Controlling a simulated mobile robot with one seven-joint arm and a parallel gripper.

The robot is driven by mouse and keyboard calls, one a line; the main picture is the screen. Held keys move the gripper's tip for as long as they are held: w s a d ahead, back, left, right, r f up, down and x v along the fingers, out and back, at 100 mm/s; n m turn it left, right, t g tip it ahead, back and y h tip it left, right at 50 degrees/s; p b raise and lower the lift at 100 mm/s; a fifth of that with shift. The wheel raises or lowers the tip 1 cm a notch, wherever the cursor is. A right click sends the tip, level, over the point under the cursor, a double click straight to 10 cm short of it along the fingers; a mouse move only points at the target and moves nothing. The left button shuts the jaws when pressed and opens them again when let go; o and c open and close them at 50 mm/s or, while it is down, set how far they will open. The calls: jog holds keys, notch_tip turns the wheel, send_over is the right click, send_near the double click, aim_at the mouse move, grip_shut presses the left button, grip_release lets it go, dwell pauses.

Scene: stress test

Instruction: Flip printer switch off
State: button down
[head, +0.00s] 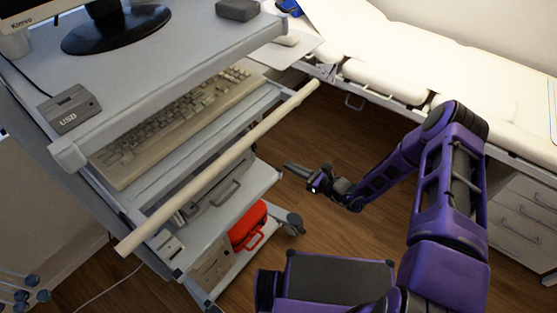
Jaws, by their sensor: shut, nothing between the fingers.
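My gripper (291,167) is shut and empty. It points left toward the grey cart, at the right side of the wooden bar, over the floor in the picture. A flat grey device with a handle (222,193) sits on the cart's middle shelf, partly hidden behind the bar; I cannot tell for sure that it is the printer. A small white box with dark marks (171,246) is at the front left of that shelf. I cannot make out a printer switch. My gripper appears apart from all of these.
The cart's top (170,50) holds a monitor stand (115,30) and a USB box (69,108). A keyboard (180,120) lies below it. A long pale bar (225,160) crosses the cart's front. A red case (248,226) is on the bottom shelf. A bed (420,65) stands behind.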

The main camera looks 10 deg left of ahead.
aim_at(255, 150)
jog(key=x, duration=1.3)
jog(key=shift+b, duration=0.35)
jog(key=shift+f+b, duration=0.45)
jog(key=shift+b, duration=0.55)
jog(key=shift+w+a+t+y+b, duration=0.15)
jog(key=shift+t+y+b, duration=0.2)
jog(key=shift+b, duration=0.2)
jog(key=shift+a+r, duration=0.15)
jog(key=shift+r, duration=0.2)
